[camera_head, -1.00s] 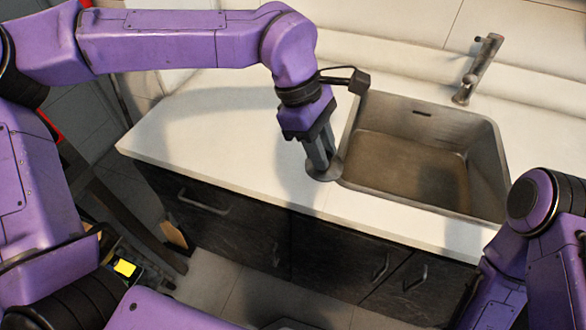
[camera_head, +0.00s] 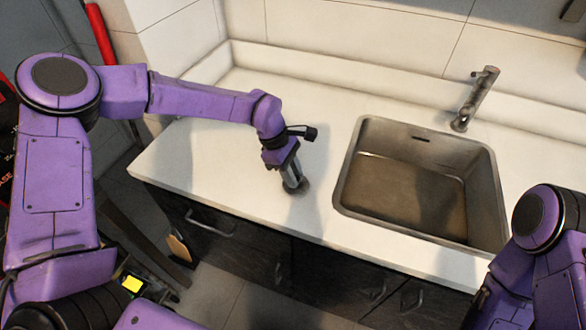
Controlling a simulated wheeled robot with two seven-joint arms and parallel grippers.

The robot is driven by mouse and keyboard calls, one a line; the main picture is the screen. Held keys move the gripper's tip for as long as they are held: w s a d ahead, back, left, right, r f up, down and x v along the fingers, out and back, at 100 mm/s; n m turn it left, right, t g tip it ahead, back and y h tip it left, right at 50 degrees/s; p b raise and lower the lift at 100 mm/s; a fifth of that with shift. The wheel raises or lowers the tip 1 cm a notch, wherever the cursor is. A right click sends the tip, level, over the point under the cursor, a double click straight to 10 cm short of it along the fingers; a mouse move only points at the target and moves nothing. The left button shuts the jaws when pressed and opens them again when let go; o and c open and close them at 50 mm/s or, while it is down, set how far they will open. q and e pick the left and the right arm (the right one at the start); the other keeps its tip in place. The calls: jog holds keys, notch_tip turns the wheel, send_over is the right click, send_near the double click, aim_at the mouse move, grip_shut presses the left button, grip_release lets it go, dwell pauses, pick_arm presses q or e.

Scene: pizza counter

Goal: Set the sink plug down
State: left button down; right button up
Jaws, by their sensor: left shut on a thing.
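The sink plug (camera_head: 302,187) is a small, round, dark grey disc at the tips of my left gripper (camera_head: 295,183). My left gripper points down and is shut on the plug, over the white counter to the left of the sink (camera_head: 348,205). The plug is at or very near the counter surface; I cannot tell whether it touches. The fingers hide part of it. My right arm shows at the lower right, but its gripper is out of view.
The white counter (camera_head: 215,135) is clear around the left gripper. A metal tap (camera_head: 476,97) stands behind the sink. Dark cabinets with handles (camera_head: 250,245) are below the counter's front edge. A tiled wall is behind.

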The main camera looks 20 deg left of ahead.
pick_arm(q)
jog(key=shift+f, duration=0.4)
jog(key=c, duration=0.9)
grip_release()
jog(key=shift+r, duration=0.15)
jog(key=shift+w+r+b, duration=0.1)
jog(key=shift+r+b, duration=0.15)
jog(key=shift+b, duration=0.05)
jog(key=b+v, duration=0.2)
jog(key=v, duration=0.9)
jog(key=shift+a+r, duration=0.1)
jog(key=shift+r, duration=0.2)
